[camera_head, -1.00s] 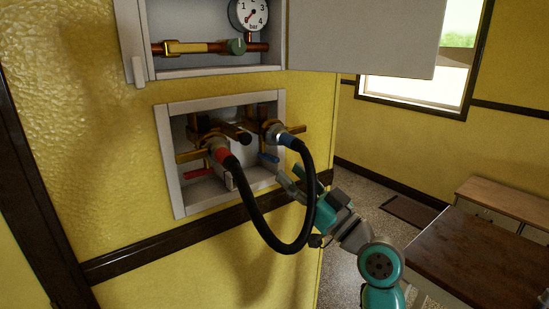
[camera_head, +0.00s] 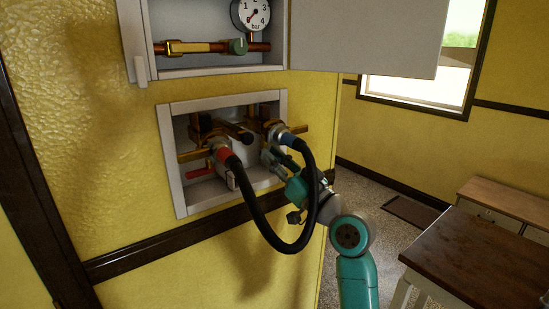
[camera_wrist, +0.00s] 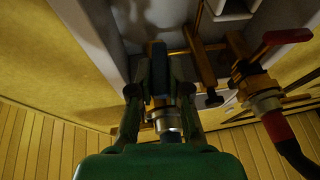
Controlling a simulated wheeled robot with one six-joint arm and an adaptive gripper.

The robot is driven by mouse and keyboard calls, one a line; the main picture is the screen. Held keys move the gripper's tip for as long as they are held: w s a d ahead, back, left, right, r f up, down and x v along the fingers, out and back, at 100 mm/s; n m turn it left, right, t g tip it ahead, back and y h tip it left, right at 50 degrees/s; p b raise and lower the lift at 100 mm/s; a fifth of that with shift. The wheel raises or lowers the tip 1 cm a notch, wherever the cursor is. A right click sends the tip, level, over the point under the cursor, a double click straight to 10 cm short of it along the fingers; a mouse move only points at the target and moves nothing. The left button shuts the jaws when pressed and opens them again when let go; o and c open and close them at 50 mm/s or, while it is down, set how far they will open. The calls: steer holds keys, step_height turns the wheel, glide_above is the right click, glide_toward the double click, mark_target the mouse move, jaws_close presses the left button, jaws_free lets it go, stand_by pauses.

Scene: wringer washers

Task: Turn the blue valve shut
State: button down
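The blue valve's lever (camera_wrist: 158,68) shows in the wrist view between the two fingers of my gripper (camera_wrist: 160,92). The fingers stand apart, one on each side of the lever, and I see no clear contact. In the head view my gripper (camera_head: 270,160) is at the right part of the wall recess, below the blue-collared hose end (camera_head: 287,139), and hides the blue lever. The brass valve body behind it is partly hidden by the hose and gripper.
The recess has a white frame (camera_head: 178,190). A red lever (camera_head: 200,174) and a red-collared hose end (camera_head: 224,154) are on the left. The black hose (camera_head: 258,218) loops down in front of my arm.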

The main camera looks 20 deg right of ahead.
steer(key=shift+d+y, duration=0.1)
steer(key=shift+y, duration=0.3)
steer(key=shift+w+d+n+g+y, duration=0.3)
steer(key=shift+w+n+g+y, duration=0.25)
steer(key=shift+n+g+y, duration=2.25)
steer(key=shift+w+d+n+g+y, duration=0.4)
steer(key=shift+n+g+y, duration=1)
steer(key=shift+g, duration=2.8)
steer(key=shift+w+d+n+g+y, duration=0.2)
steer(key=shift+w+n+g+y, duration=0.45)
steer(key=shift+n+g+y, duration=2.15)
steer(key=shift+g+h, duration=1)
steer(key=shift+g, duration=0.1)
steer(key=c, duration=1.1)
jaws_free()
steer(key=shift+m+t, duration=0.4)
